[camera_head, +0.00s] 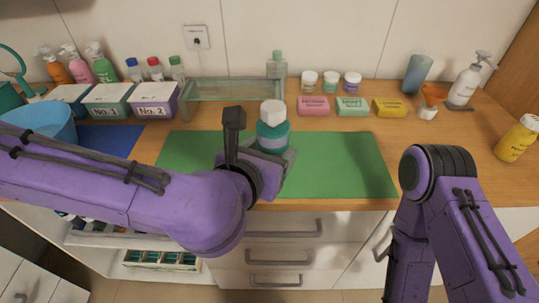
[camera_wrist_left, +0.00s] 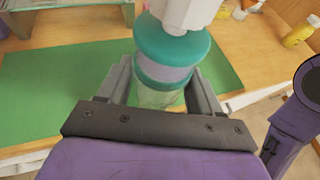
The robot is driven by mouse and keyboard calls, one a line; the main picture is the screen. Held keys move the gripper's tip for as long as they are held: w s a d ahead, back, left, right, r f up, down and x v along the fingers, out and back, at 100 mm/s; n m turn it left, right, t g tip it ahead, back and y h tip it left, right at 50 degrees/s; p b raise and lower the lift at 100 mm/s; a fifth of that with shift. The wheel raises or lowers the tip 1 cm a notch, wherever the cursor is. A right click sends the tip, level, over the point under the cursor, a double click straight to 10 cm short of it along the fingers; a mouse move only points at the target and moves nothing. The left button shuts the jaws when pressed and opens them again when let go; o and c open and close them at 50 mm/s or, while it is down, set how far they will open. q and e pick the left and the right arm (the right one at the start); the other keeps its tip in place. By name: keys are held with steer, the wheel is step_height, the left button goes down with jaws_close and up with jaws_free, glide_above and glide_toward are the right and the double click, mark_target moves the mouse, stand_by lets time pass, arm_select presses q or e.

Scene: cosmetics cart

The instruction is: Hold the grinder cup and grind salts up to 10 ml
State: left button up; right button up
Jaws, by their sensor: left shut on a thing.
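The grinder cup (camera_head: 272,130) has teal bands, a pale lavender ring and a white top. It stands roughly upright above the green mat (camera_head: 345,160). My left gripper (camera_head: 271,158) is shut around its lower part. In the left wrist view the grinder cup (camera_wrist_left: 172,52) sits between the two grey fingers of my left gripper (camera_wrist_left: 160,90). Its clear lower part shows between them, and I cannot make out salts or a level in it. My right arm is at the right of the head view, folded downward, and its gripper is out of view.
A glass rack (camera_head: 232,88) and a green bottle (camera_head: 277,70) stand behind the mat. Boxes labelled No. 1 and No. 2 (camera_head: 154,99) are at the left. Soap bars (camera_head: 352,106) and small jars line the back. The mat's right half is clear.

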arm_select(q)
steer(key=w+f+b, duration=0.4)
steer(key=w+f, duration=0.1)
steer(key=w+f+b, duration=0.4)
steer(key=w+f, duration=0.1)
steer(key=w, duration=0.1)
steer(key=shift+w+a+f, duration=0.1)
steer(key=shift+w+f, duration=0.05)
steer(key=shift+f, duration=0.05)
steer(key=shift+w+f, duration=0.4)
steer(key=shift+w, duration=0.25)
steer(key=shift+f+b, duration=0.3)
steer(key=shift+b, duration=0.2)
stand_by(0.5)
